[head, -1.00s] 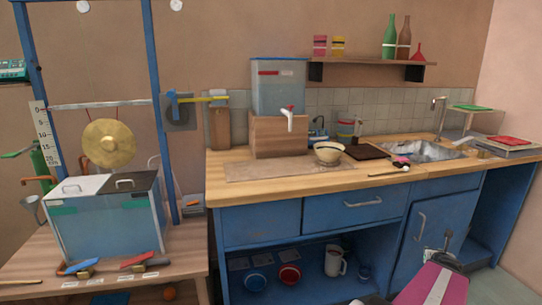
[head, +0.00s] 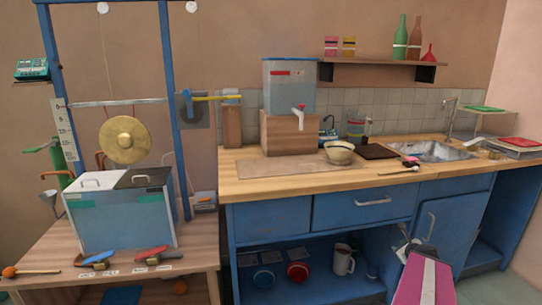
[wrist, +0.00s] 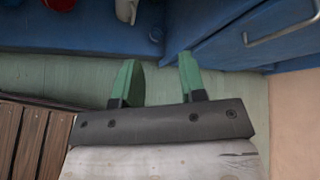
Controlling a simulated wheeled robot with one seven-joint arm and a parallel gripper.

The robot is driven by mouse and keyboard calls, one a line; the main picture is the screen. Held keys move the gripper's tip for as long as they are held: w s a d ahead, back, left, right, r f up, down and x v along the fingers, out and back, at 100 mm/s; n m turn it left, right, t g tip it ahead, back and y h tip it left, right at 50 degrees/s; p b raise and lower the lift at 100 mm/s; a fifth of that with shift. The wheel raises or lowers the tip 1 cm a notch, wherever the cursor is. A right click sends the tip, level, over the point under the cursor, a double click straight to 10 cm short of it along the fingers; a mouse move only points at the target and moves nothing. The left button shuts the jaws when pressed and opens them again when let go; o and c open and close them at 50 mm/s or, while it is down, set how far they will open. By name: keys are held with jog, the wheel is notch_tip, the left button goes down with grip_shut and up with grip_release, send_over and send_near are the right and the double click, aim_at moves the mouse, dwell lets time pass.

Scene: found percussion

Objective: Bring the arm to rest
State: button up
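My gripper (wrist: 158,78) shows in the wrist view with its two green fingers spread well apart and nothing between them. It is over bare pale-green floor (wrist: 170,90) in front of the blue cabinet. In the head view my gripper (head: 408,238) is small and partly hidden at the lower right, in front of the cabinet door (head: 450,225), at the end of my pink, white-striped arm. I cannot tell whether it touches the cabinet.
A wooden counter (head: 290,185) carries a bowl (head: 339,152) and a water tank (head: 289,90). A mug (head: 343,262) stands on the open shelf below. A low table (head: 40,250) at left holds a lidded box (head: 120,222). Wooden slats (wrist: 40,140) lie at lower left in the wrist view.

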jog(key=s+a+f+n+g, duration=0.2)
jog(key=a+n+g, duration=0.4)
jog(key=a+n, duration=0.8)
jog(key=s+a+f+n+g, duration=0.1)
jog(key=a+n+g, duration=0.4)
jog(key=a+n, duration=1)
jog(key=a+f, duration=0.1)
jog(key=a, duration=0.2)
jog(key=shift+s+a+n+g, duration=0.3)
jog(key=shift+s+g, duration=0.1)
